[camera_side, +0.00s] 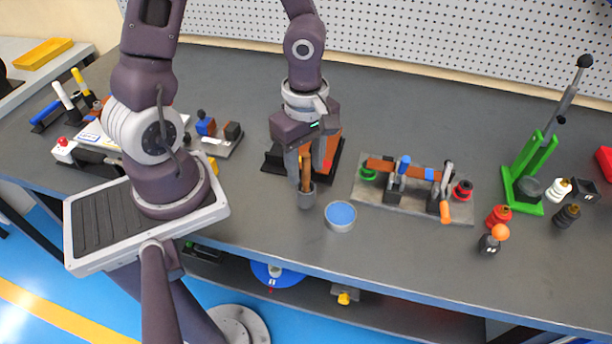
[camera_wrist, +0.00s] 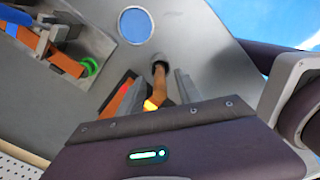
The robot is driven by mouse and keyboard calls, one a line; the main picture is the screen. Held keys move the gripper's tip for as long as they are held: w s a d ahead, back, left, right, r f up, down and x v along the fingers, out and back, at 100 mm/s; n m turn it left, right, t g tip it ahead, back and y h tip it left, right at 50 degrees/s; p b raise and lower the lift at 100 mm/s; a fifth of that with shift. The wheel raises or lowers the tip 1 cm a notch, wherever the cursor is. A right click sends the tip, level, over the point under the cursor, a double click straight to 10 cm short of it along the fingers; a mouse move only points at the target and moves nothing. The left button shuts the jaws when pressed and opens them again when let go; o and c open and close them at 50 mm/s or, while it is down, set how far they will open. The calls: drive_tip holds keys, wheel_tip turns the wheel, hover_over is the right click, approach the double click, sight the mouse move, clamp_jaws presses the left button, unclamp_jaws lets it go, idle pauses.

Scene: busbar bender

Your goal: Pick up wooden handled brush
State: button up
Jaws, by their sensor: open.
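The brush's lower end is hidden inside the cup.
A round tin with blue contents (camera_side: 340,215) stands just right of the cup. A bending fixture with a copper bar (camera_side: 415,190) is farther right. A dark block with an orange-brown face (camera_side: 328,150) is close behind my gripper. A green lever tool (camera_side: 530,165) stands far right.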

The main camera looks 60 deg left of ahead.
drive_tip(key=shift+f, duration=0.55)
clamp_jaws()
wheel_tip(320, 180, up, 9)
drive_tip(key=shift+w+r, duration=0.1)
drive_tip(key=shift+w+d+f+g+h, duration=0.15)
drive_tip(key=shift+w+d+f+h, duration=0.55)
drive_tip(key=shift+f, duration=0.45)
drive_tip(key=shift+w+d+f+g+h, duration=0.2)
drive_tip(key=shift+w+d+f+h, duration=0.5)
drive_tip(key=shift+f, duration=0.5)
drive_tip(key=shift+w+d+f+g+h, duration=0.15)
drive_tip(key=shift+w+d+f+h, duration=0.35)
drive_tip(key=shift+w+d+f, duration=0.5)
